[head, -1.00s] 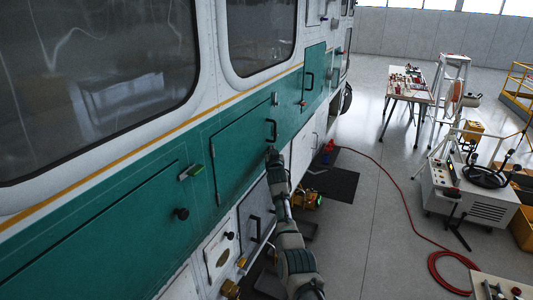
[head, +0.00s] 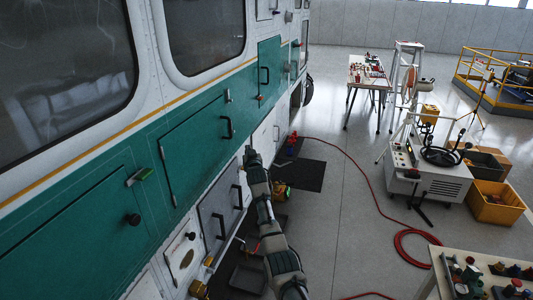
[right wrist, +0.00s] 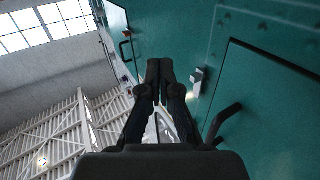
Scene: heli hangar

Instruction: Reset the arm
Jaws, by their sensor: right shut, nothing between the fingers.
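My right gripper (head: 250,152) is at the end of my right arm in the head view, beside the helicopter's green side panel (head: 185,125). Its fingers are shut and empty. In the right wrist view the closed fingers (right wrist: 160,70) point up along the green panel, with a small latch (right wrist: 196,82) and a dark handle (right wrist: 222,122) to their right. In the head view a dark handle (head: 227,127) on a panel door lies just left of the gripper, with a gap between them. My left gripper is not in view.
A grey door (head: 220,215) is low on the side. A tool table (head: 370,75) stands farther back; another table (head: 480,265) is at lower right. A yellow bin (head: 495,203) sits near the cart.

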